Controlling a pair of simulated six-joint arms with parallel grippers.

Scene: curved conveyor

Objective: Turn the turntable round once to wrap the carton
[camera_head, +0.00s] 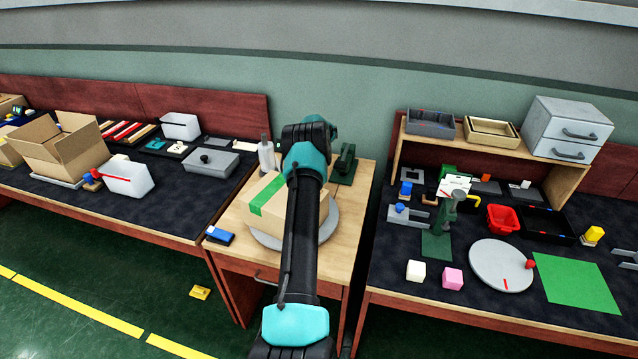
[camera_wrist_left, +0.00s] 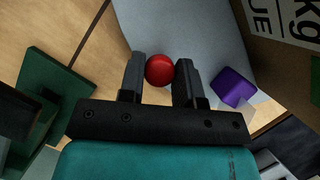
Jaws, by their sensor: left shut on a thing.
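The brown carton (camera_head: 277,217) with a green tape strip sits on the grey round turntable (camera_head: 329,222) on the small wooden table. In the left wrist view the carton (camera_wrist_left: 282,55) is at the upper right and the turntable (camera_wrist_left: 190,25) lies below it. The turntable's red knob (camera_wrist_left: 160,69) is between the fingers of my left gripper (camera_wrist_left: 161,76), which is shut on it. In the head view my left arm crosses in front of the carton and hides part of it; the fingertips and the knob are hidden. My right gripper is in neither view.
A green-based device (camera_head: 346,165) stands behind the turntable and a white bottle-like object (camera_head: 266,155) behind the carton. A blue and black item (camera_head: 220,236) lies at the front left corner. A purple block (camera_wrist_left: 233,87) is near the carton. Another disc (camera_head: 497,262) is on the right bench.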

